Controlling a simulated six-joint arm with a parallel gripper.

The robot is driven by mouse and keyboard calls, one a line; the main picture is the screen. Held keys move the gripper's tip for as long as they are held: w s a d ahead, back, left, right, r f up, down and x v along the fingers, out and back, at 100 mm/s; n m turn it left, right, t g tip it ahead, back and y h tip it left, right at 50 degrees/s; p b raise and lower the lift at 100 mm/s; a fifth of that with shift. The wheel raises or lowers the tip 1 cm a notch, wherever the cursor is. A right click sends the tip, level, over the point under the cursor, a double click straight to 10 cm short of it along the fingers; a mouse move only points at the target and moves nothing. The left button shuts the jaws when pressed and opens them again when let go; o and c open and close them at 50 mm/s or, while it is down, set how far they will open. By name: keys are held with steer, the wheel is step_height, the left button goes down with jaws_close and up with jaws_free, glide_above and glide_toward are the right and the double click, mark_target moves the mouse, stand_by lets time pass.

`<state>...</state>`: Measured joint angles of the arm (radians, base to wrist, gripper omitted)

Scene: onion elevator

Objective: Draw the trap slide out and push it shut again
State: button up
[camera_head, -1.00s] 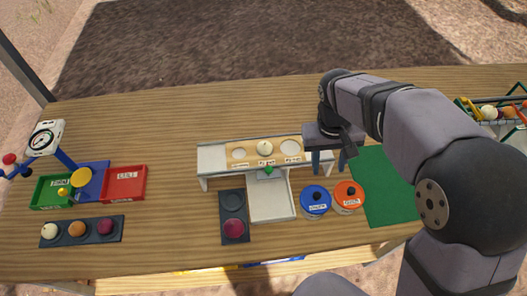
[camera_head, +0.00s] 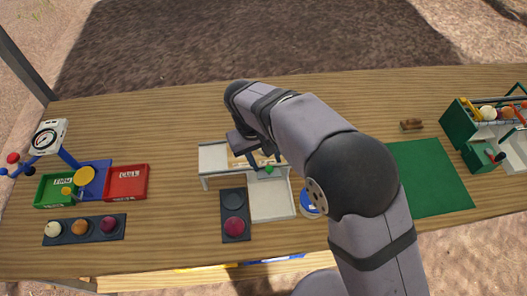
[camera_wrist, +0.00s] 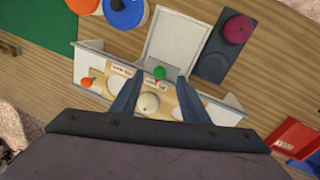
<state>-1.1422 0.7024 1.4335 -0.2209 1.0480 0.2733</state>
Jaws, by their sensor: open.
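The white raised bench (camera_head: 212,156) stands mid-table and carries a wooden strip (camera_wrist: 190,105) with round places and small labels. A pale onion (camera_wrist: 149,103) sits on the strip. A green knob (camera_head: 269,169) shows at the bench's front edge, above a white tray (camera_head: 270,203); it also shows in the wrist view (camera_wrist: 160,72). It appears to be the trap slide's knob; the slide itself is not clear. My gripper (camera_wrist: 160,79) is open above the bench, its fingers either side of the knob in the picture. I cannot tell the height gap.
A dark tray (camera_head: 234,201) with a purple onion stands left of the white tray. A blue lid (camera_wrist: 123,10) and an orange lid (camera_wrist: 83,4) lie near the bench. Green (camera_head: 54,190) and red (camera_head: 127,182) bins stand left. A green mat (camera_head: 430,180) lies right.

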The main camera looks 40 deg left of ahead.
mark_target(269, 168)
steer(key=shift+w+d+f+p, duration=0.2)
steer(key=shift+f+p, duration=0.1)
steer(key=shift+f, duration=0.75)
steer(key=shift+w+d+f+p, duration=0.15)
steer(key=shift+f+p, duration=0.15)
steer(key=shift+f, duration=0.75)
steer(key=shift+a, duration=0.1)
steer(key=shift+c, duration=0.2)
jaws_close()
steer(key=s+d, duration=0.5)
steer(key=shift+s+d, duration=0.4)
